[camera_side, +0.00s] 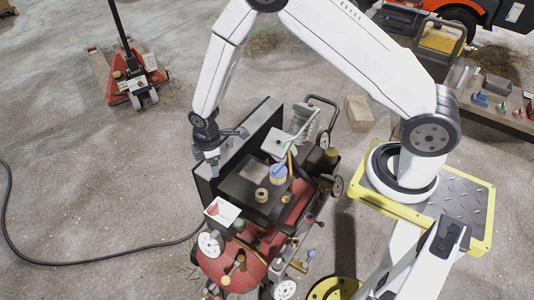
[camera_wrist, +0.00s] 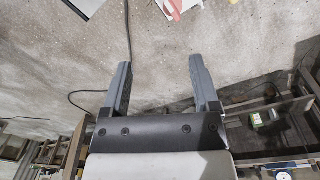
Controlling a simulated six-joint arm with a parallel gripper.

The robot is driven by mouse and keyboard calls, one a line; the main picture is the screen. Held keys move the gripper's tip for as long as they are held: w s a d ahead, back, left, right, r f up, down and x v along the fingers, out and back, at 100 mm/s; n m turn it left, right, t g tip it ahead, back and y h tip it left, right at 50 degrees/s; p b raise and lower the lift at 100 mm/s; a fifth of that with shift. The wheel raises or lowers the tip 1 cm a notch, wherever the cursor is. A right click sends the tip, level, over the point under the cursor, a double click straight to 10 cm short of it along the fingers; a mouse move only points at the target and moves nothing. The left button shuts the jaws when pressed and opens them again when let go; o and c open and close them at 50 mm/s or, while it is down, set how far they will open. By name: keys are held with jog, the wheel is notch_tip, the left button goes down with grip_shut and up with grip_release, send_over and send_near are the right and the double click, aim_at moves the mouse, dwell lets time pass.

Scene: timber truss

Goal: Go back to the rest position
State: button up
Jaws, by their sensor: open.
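My gripper (camera_side: 212,164) hangs at the end of my bent white arm, over the left end of a dark upright panel on a cluttered machine (camera_side: 262,190). In the wrist view my gripper (camera_wrist: 161,62) has two grey fingers spread wide apart with nothing between them; bare concrete floor shows behind. I cannot tell from the side view whether the fingertips touch the panel. No timber truss shows in either view.
The machine has a red tank (camera_side: 232,264), wheels and a white card (camera_side: 222,211). A red pallet jack (camera_side: 134,85) stands upper left. A black cable (camera_side: 75,264) lies on the floor. A low bench (camera_side: 500,116) with small items stands right. The left floor is mostly clear.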

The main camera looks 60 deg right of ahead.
jog(key=s+d+r+m+t, duration=0.1)
jog(key=s+d+r+m, duration=0.2)
jog(key=s+r+m, duration=0.3)
jog(key=s+d+r+m, duration=0.4)
jog(key=s+r+m, duration=0.2)
jog(key=s+r, duration=0.4)
notch_tip(320, 180, up, 2)
jog(key=shift+d+r+t, duration=0.1)
jog(key=shift+d+t, duration=0.15)
jog(key=shift+t, duration=0.15)
